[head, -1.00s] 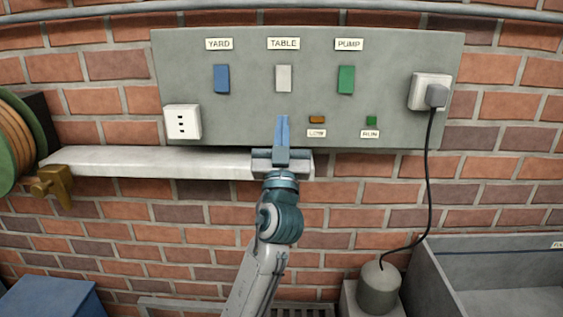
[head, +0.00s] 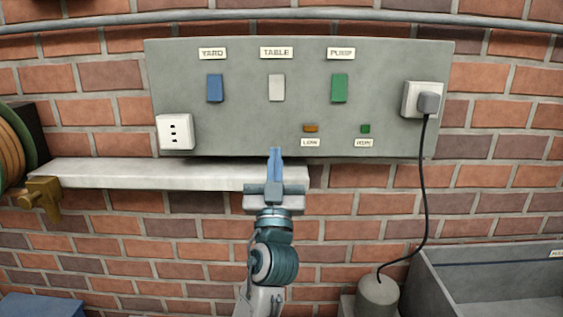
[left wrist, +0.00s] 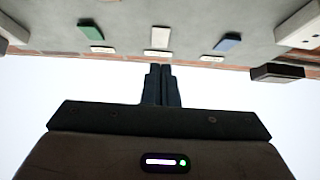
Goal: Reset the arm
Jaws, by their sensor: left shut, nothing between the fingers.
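My left gripper (head: 275,165) is shut and empty. In the head view it points up at the grey panel's lower edge, in front of the white shelf's right end and below the white TABLE switch (head: 277,88). In the left wrist view the closed fingers (left wrist: 160,82) show in the middle, with the panel (left wrist: 185,35) beyond them. No contact between the fingers and the panel can be made out. My right gripper is not in view.
The grey panel (head: 240,130) also carries a blue YARD switch (head: 215,88), a green PUMP switch (head: 339,88), small lamps, a socket (head: 175,132) and a plugged-in cord (head: 424,180). A white shelf (head: 150,174), brass tap (head: 40,195) and grey trough (head: 490,285) stand around.

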